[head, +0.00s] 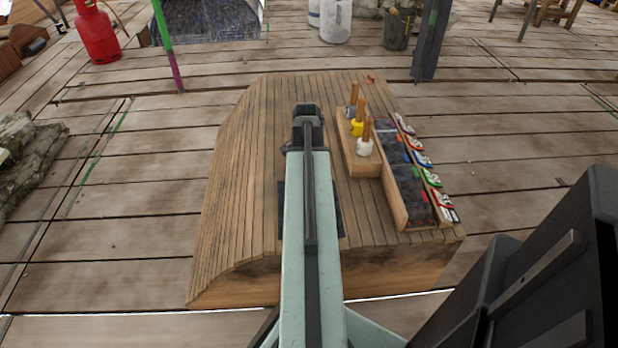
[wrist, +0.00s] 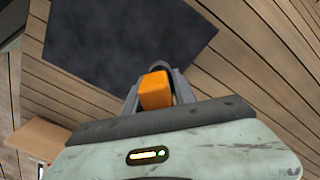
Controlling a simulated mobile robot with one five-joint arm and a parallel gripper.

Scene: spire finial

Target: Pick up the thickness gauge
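An orange block-shaped thing (wrist: 156,91), which I take to be the thickness gauge, sits between the two grey fingers of my gripper (wrist: 158,88) in the wrist view. The fingers lie close along both of its sides and look shut on it. Its far end is hidden by the fingers. In the head view my gripper (head: 307,112) is over the far middle of the slatted wooden bench (head: 235,190). There the gripper and arm hide the orange thing.
A dark mat (wrist: 125,45) lies on the bench, mostly under my arm in the head view. To the right stand a wooden block (head: 362,168) with several handled tools and a dark compartmented tray (head: 408,180) with coloured labels. The bench's left side is clear.

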